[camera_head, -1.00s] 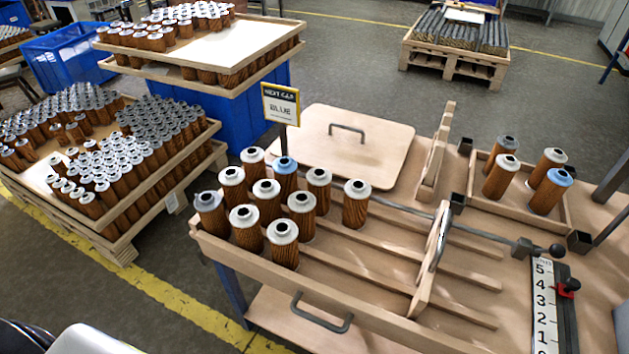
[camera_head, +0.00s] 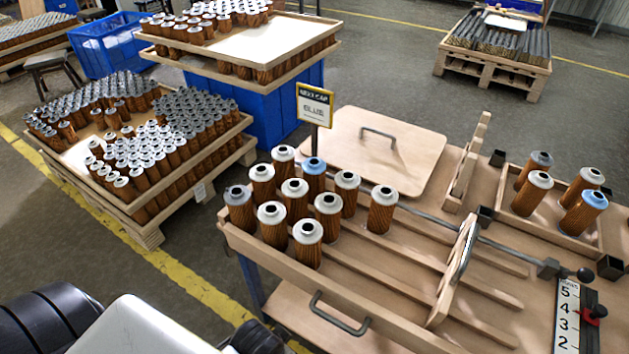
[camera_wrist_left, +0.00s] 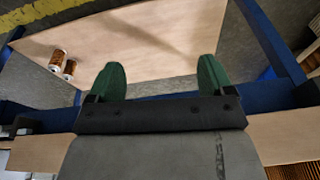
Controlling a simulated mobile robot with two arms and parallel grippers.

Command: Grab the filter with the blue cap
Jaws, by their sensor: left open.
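A brown filter with a blue cap (camera_head: 314,176) stands upright in the back row of a group of filters on the slatted rack of the workbench. White- and grey-capped filters stand close around it. A second blue-capped filter (camera_head: 583,213) stands in the shallow wooden tray (camera_head: 557,239) at the right. My left gripper (camera_wrist_left: 164,75) shows in the left wrist view with its green fingers apart and nothing between them. It is over a wooden surface, and no blue cap shows in that view. My right gripper is not in view.
A sign reading BLUE (camera_head: 314,103) stands on a post behind the rack's filters. A wooden lid with a handle (camera_head: 377,150) lies behind the rack. Crates of filters (camera_head: 205,194) stand left.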

